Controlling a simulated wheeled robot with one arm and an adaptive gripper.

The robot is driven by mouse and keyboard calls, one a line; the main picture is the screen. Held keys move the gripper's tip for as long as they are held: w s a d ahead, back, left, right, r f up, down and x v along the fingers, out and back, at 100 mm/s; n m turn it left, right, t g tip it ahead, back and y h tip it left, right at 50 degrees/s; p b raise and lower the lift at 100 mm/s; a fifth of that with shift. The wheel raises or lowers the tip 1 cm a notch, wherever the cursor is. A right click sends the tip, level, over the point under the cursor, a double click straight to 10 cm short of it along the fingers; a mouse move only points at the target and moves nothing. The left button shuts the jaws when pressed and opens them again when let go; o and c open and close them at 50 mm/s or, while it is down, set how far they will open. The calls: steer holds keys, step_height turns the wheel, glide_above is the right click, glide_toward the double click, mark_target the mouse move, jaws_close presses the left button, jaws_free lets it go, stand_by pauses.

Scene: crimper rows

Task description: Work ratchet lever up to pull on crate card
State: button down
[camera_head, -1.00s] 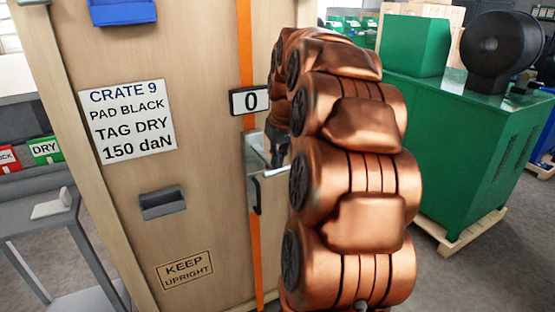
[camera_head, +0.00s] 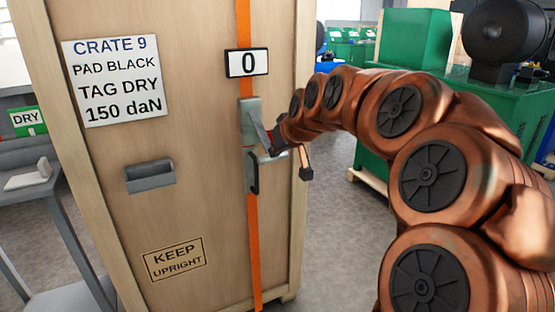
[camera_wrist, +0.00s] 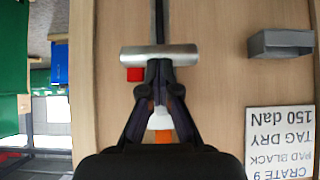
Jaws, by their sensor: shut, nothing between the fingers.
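Crate 9 (camera_head: 215,205) is a tall wooden crate with an orange strap (camera_head: 243,20) down its front. Its card (camera_head: 116,82) reads PAD BLACK, TAG DRY, 150 daN. The tension display (camera_head: 246,63) reads 0. A grey metal ratchet (camera_head: 250,112) sits on the strap below it, partly hidden by my arm. In the wrist view, which is upside down, a silver cross bar (camera_wrist: 181,54) of the lever lies across my fingertips. My gripper (camera_wrist: 158,70) is shut and empty at that bar; whether it touches cannot be told. The card (camera_wrist: 280,142) also shows there.
A grey holder (camera_head: 150,176) is fixed to the crate face. A grey stand (camera_head: 55,200) with a DRY sign (camera_head: 28,120) is at left. A green cabinet (camera_head: 375,150) stands at right behind my arm. Open floor (camera_head: 335,220) lies right of the crate.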

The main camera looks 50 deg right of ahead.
mark_target(274, 159)
steer(key=f+b, duration=0.1)
steer(key=f+t+b, duration=0.1)
steer(key=b, duration=0.1)
steer(key=shift+w+f+h, duration=0.3)
steer(key=shift+w+f, duration=0.05)
steer(key=shift+w+d+f+t+b, duration=0.2)
steer(key=shift+w+f+t+b, duration=0.1)
steer(key=shift+t+b, duration=0.55)
steer(key=shift+r, duration=0.1)
